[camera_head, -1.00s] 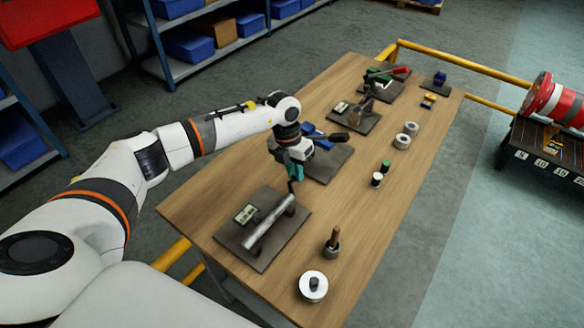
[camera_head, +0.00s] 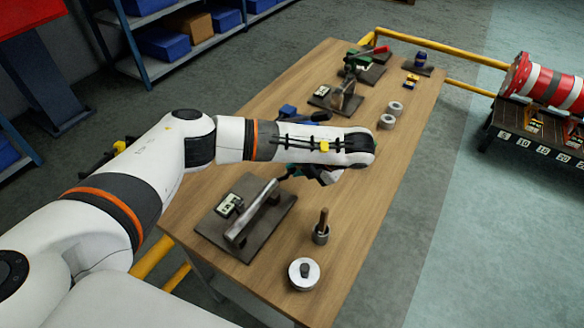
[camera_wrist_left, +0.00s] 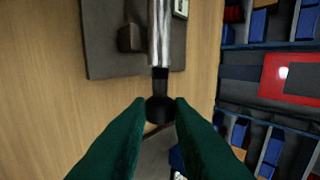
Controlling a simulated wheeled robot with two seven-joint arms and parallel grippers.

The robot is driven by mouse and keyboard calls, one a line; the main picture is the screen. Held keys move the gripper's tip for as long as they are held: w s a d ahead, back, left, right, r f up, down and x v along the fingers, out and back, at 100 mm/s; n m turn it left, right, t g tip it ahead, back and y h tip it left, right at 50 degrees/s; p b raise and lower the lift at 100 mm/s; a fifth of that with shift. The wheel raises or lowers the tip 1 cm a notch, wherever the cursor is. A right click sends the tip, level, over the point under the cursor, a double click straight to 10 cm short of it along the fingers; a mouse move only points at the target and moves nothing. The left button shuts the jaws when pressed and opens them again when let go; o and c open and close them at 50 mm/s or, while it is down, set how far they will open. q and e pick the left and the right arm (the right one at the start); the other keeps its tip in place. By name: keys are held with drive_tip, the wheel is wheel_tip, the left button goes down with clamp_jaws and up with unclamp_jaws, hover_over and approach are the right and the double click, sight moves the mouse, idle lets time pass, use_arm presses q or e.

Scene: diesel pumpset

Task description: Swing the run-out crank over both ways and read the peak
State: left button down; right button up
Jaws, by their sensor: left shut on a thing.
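The run-out fixture is a dark plate (camera_head: 262,236) at the near end of the bench, with a silver shaft (camera_head: 252,212) lying across it on dark supports. A small pale readout (camera_head: 229,204) sits on the plate beside the shaft; its figures are too small to read. In the left wrist view, a black crank (camera_wrist_left: 160,84) sticks out from the end of the shaft (camera_wrist_left: 160,35) and ends in a round knob. My left gripper (camera_wrist_left: 160,108) has its green fingers shut on that knob. In the head view my left gripper (camera_head: 287,174) is partly hidden by my forearm. My right gripper is out of view.
A cup with an upright rod (camera_head: 321,228) and a white round piece (camera_head: 304,274) stand near the bench's right edge. Metal rings (camera_head: 391,115) and other fixture plates (camera_head: 337,101) stand farther back. My left forearm lies over the middle of the bench.

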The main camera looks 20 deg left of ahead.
use_arm(q)
drive_tip(key=shift+d+f+y, duration=0.4)
drive_tip(key=shift+d+y, duration=0.1)
drive_tip(key=shift+y, duration=0.4)
drive_tip(key=shift+d+f+t+y+p, duration=0.3)
drive_tip(key=shift+f+t+y, duration=0.1)
drive_tip(key=shift+y, duration=0.5)
drive_tip(key=shift+d+f+y, duration=0.2)
drive_tip(key=shift+f+y, duration=0.45)
drive_tip(key=shift+y, duration=0.45)
drive_tip(key=shift+s+d+f+y, duration=0.1)
drive_tip(key=shift+f+y, duration=0.45)
drive_tip(key=shift+y, duration=0.25)
drive_tip(key=c, duration=1.3)
unclamp_jaws()
drive_tip(key=shift+f, duration=0.1)
